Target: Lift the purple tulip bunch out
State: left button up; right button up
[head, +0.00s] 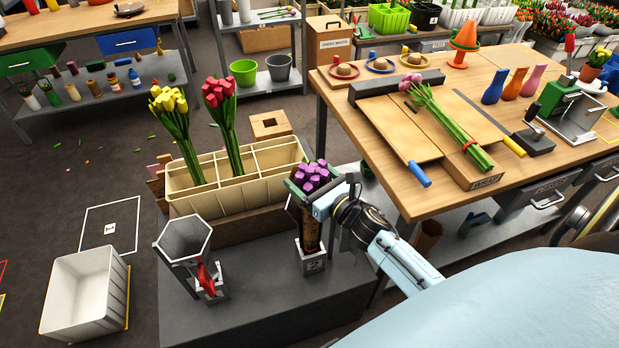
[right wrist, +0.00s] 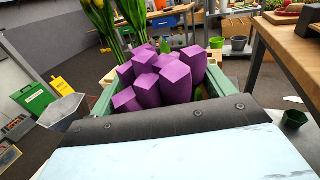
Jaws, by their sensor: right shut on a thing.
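The purple tulip bunch (head: 314,177) is upright just in front of the right end of the cream divided crate (head: 236,197). Its purple heads also fill the middle of the right wrist view (right wrist: 160,80). My right gripper (head: 312,188) comes in from the right and is shut on the bunch, its green fingers on either side just below the heads. Below the fingers, a brown sleeve-like part (head: 310,230) runs down to a small pale square stand (head: 311,260). I cannot tell whether its lower end rests in the stand. My left gripper is not in view.
Yellow tulips (head: 171,103) and red tulips (head: 219,95) stand in the crate. A grey hexagonal funnel-like holder (head: 184,240) stands left on the dark platform (head: 255,300). A white bin (head: 85,290) is on the floor. The wooden table (head: 400,190) at right holds a pink tulip bunch (head: 450,125).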

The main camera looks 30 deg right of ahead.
notch_tip(320, 180, up, 2)
jog(key=shift+r+p, duration=0.15)
jog(key=shift+p, duration=0.55)
notch_tip(320, 180, up, 4)
jog(key=p, duration=0.3)
jog(key=shift+r+p, duration=0.1)
jog(key=shift+p, duration=0.2)
notch_tip(320, 180, up, 13)
jog(key=p, duration=1.2)
notch_tip(320, 180, up, 6)
jog(key=p, duration=0.4)
send_over(310, 164)
notch_tip(310, 164, up, 8)
jog(key=shift+b, duration=0.3)
jog(key=shift+s+a+r, duration=0.1)
